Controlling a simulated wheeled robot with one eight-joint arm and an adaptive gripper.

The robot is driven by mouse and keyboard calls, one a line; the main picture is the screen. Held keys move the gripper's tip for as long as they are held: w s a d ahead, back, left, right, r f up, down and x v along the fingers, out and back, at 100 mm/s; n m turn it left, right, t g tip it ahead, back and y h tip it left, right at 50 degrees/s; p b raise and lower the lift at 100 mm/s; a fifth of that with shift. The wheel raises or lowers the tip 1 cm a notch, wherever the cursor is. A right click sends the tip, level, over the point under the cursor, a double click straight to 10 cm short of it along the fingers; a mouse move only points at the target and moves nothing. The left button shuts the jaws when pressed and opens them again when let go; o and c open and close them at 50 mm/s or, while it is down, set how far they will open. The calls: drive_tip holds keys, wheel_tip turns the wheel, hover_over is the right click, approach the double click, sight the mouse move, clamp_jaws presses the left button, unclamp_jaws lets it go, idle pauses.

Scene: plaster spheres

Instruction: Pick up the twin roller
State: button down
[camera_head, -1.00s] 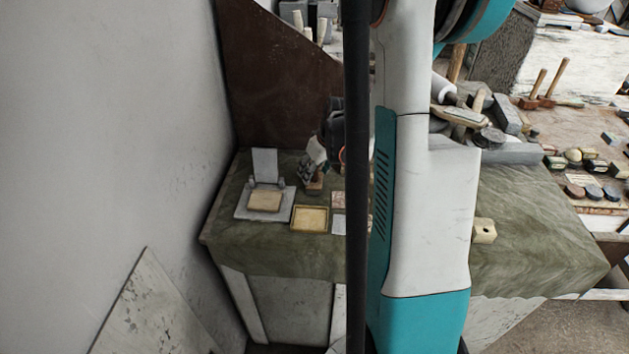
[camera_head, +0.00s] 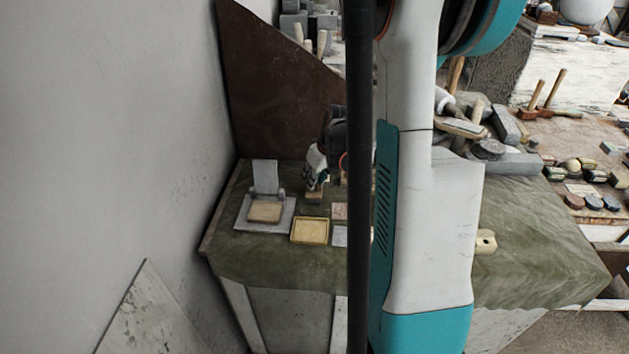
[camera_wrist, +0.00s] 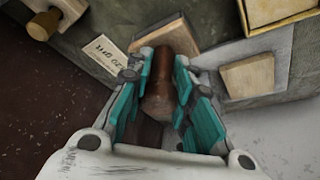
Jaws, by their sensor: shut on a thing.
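My gripper (camera_head: 313,178) is over the back of the green-grey table, just above a small wooden block (camera_head: 314,197). In the wrist view my gripper (camera_wrist: 163,95) is shut on a brown, rounded wooden piece (camera_wrist: 158,98), which I take to be the twin roller. Its lower part is hidden between the fingers, and I cannot make out two separate rollers. The tan block (camera_wrist: 176,37) shows just beyond it in the wrist view; I cannot tell whether they touch.
A yellow-rimmed tray (camera_head: 309,230) and a grey plate (camera_head: 245,222) with a tan block and upright panel stand nearby. A small card (camera_wrist: 103,54) lies beside the wooden block. A pale wall is left, a brown panel (camera_head: 270,85) behind. My arm hides the table's middle.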

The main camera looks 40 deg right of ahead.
wheel_tip(320, 180, up, 19)
drive_tip(key=p, duration=0.4)
drive_tip(key=shift+p, duration=0.35)
drive_tip(key=shift+f, duration=0.1)
drive_tip(key=c, duration=2.2)
unclamp_jaws()
drive_tip(key=shift+c, duration=0.8)
